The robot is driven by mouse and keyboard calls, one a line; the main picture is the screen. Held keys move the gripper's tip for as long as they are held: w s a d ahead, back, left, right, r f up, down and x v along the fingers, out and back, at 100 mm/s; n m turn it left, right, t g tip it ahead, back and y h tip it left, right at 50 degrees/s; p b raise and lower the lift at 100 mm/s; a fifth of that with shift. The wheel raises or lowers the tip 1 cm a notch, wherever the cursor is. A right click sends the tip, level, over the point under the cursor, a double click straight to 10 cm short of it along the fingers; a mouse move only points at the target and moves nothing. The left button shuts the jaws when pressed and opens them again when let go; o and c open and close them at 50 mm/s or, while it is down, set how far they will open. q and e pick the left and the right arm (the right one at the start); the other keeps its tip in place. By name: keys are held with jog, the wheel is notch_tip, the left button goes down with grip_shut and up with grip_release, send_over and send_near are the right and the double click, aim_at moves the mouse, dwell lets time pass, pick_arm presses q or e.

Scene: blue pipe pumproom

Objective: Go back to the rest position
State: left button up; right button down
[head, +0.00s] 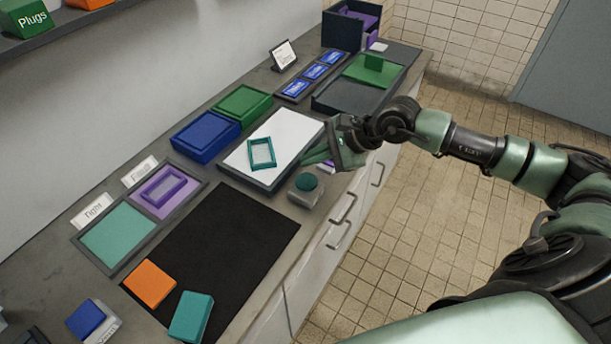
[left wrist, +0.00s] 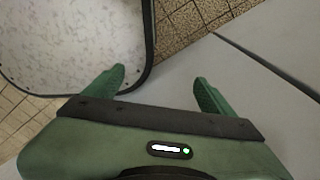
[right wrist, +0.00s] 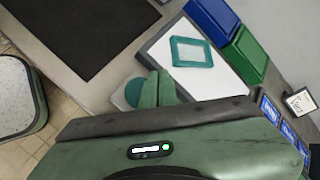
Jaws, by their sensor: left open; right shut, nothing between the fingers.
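My right gripper (head: 308,158) reaches in from the right in the head view. Its fingers are together and empty beside the right edge of the white board (head: 285,135), above the counter front. In the right wrist view the closed fingers (right wrist: 158,88) are near a round teal knob (right wrist: 134,91). A teal frame (head: 251,156) lies on the white board, apart from the fingers. My left gripper (left wrist: 158,85) shows only in the left wrist view. Its fingers are spread and empty, close to a pale grey surface.
The counter holds a black mat (head: 225,250), an orange block (head: 149,283), a teal block (head: 191,316), blue (head: 205,136) and green boxes (head: 242,104), and a purple frame (head: 150,195). The knob (head: 306,182) sits near the counter edge. The tiled floor (head: 400,250) is open.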

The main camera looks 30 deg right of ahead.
jog(key=shift+r, duration=0.85)
